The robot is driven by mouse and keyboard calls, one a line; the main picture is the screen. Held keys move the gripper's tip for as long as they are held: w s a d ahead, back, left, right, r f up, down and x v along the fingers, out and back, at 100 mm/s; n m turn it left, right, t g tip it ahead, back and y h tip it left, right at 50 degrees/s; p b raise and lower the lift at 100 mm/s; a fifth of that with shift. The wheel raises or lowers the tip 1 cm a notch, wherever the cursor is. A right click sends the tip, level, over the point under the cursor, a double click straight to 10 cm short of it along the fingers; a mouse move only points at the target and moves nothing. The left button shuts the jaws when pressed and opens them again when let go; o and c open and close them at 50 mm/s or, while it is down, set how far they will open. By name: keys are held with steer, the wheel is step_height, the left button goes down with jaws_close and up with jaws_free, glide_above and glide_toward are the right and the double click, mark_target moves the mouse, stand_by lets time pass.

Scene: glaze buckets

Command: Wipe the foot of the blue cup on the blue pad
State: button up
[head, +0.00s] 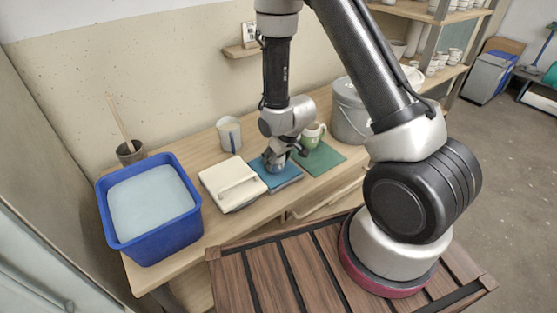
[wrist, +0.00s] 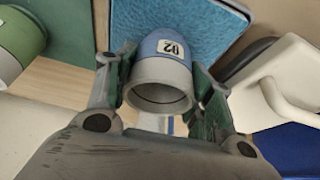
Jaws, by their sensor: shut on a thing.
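The blue cup (wrist: 160,78) has a blue lower part, a grey mouth end and a tag marked 02. It also shows, small and partly covered, in the head view (head: 276,168). My gripper (head: 275,158) is shut on the cup, with one finger on each side of it in the wrist view (wrist: 163,85). The cup's mouth faces the wrist camera and its blue end points toward the blue pad (wrist: 205,18). The pad also shows in the head view (head: 287,181), under the cup. The foot is hidden, so I cannot tell whether it touches the pad.
A green cup (head: 312,135) and green pad (head: 323,161) are to the right, before a lidded grey bucket (head: 349,112). Left are a white lidded box (head: 222,177), a cup with a blue stripe (head: 229,134), a blue tub (head: 150,240) and a dark pot (head: 131,153).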

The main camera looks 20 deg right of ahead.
steer(key=shift+w+a, duration=0.25)
steer(key=shift+w, duration=0.55)
steer(key=shift+w+a, duration=0.25)
steer(key=shift+w, duration=0.5)
steer(key=shift+w+a, duration=0.25)
steer(key=shift+w, duration=0.55)
step_height(320, 180, up, 7)
